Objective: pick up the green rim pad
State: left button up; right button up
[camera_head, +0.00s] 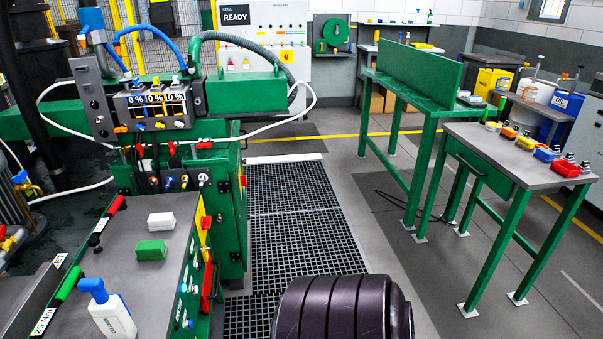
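The green rim pad (151,250) appears as a small green block lying flat on the grey top of the bench (128,285) at the left. A white block (161,221) lies just behind it, close by. Nothing covers the green pad. Neither of my grippers is in view, and none is at the pad.
A white spray bottle with a blue head (109,312) stands in front of the pad. Red (112,207) and green (70,284) handled tools lie along the bench's left edge. A green machine with a control panel (153,107) rises behind. A green-legged table (520,160) stands right.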

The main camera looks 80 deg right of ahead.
aim_at(144, 251)
jog(key=z, duration=1.4)
jog(key=u, duration=1)
jog(key=l+u, duration=0.5)
jog(key=l, duration=1.8)
